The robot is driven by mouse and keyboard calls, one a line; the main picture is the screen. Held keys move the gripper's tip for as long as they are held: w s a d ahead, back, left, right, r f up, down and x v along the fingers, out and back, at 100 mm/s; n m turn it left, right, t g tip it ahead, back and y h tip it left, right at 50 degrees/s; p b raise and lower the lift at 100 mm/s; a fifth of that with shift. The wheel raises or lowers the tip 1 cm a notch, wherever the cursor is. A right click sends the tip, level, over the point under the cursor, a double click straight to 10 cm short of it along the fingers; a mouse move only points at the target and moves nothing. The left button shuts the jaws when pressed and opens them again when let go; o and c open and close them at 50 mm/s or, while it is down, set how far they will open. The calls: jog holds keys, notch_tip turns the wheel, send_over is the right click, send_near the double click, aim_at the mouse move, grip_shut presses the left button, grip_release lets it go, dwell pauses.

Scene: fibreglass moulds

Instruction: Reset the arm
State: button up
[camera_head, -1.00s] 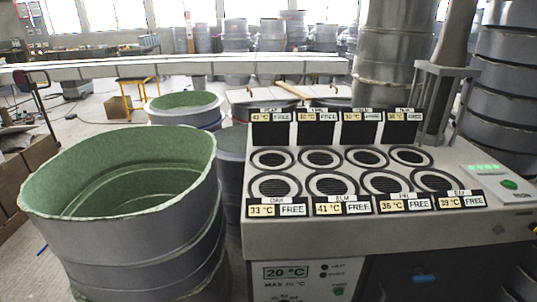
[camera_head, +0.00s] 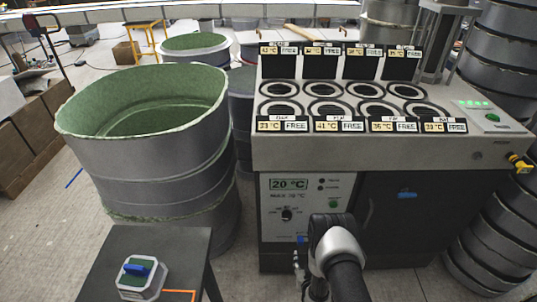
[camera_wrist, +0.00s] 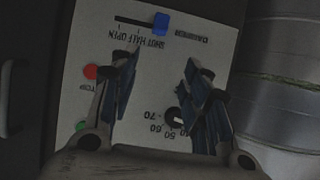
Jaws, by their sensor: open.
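My gripper (camera_wrist: 159,62) is open and empty in the wrist view, its two fingers apart in front of a light control panel (camera_wrist: 150,90). The panel appears upside down there, with a blue slider knob (camera_wrist: 161,23) beside the words SHUT, HALF, OPEN, a red button (camera_wrist: 91,72), a green button (camera_wrist: 81,126) and a dial (camera_wrist: 174,115). In the head view, my dark arm with a light wrist joint reaches up from the bottom edge in front of the machine (camera_head: 390,150). My fingers are hard to make out there.
A large green-lined mould (camera_head: 165,165) stands left of the machine. A dark table (camera_head: 185,245) at the lower left bears a green-topped block (camera_head: 139,278) with a blue handle. Stacked grey moulds (camera_head: 500,70) stand at the right. Floor shows at the left.

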jog(key=w+r+g, duration=0.1)
jog(key=w+r, duration=0.4)
jog(key=r, duration=0.4)
jog(key=w+r+g, duration=0.1)
jog(key=w+r, duration=0.4)
jog(key=r, duration=0.5)
jog(key=s+r+g, duration=0.1)
jog(key=s+r, duration=0.3)
jog(key=r, duration=0.7)
jog(key=s+r+g, duration=0.1)
jog(key=s+r, duration=0.3)
jog(key=r, duration=0.8)
jog(key=s+r+g, duration=0.1)
jog(key=s+r, duration=0.3)
jog(key=s, duration=0.7)
jog(key=s+r+g, duration=0.1)
jog(key=s+r, duration=0.3)
jog(key=s, duration=0.6)
jog(key=s+r+g, duration=0.2)
jog(key=s+r, duration=0.2)
jog(key=s, duration=0.7)
jog(key=shift+s, duration=0.3)
